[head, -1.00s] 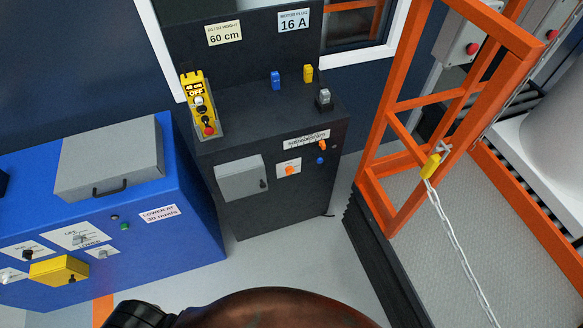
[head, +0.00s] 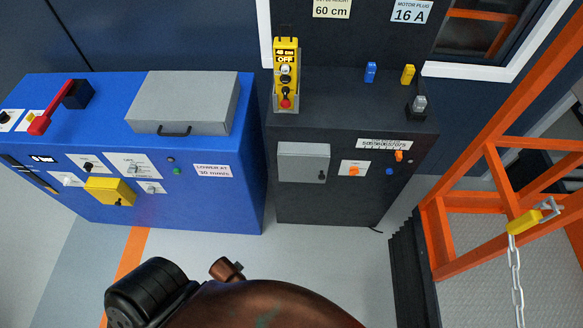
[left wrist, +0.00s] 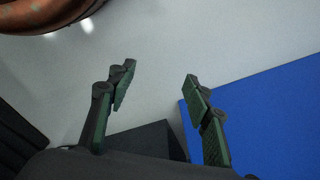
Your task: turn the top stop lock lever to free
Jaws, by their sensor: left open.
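I cannot pick out the top stop lock lever for certain. The dark cabinet (head: 325,205) in the head view carries a small orange control (head: 399,156) beside a white label strip (head: 384,143) whose text is too small to read. Below are an orange knob (head: 353,170) on a white plate and a small blue control (head: 389,171). My left gripper (left wrist: 160,72) is open in the left wrist view, with nothing between its fingers and pale floor beyond. It does not show in the head view. My right gripper is in neither view.
A blue cabinet (head: 225,200) with a red lever (head: 50,108), a grey lidded box (head: 185,102) and a yellow box (head: 110,191) stands left. A yellow pendant (head: 286,70) sits on the dark cabinet. An orange frame (head: 437,240) with a chain (head: 516,275) stands right. Floor in front is clear.

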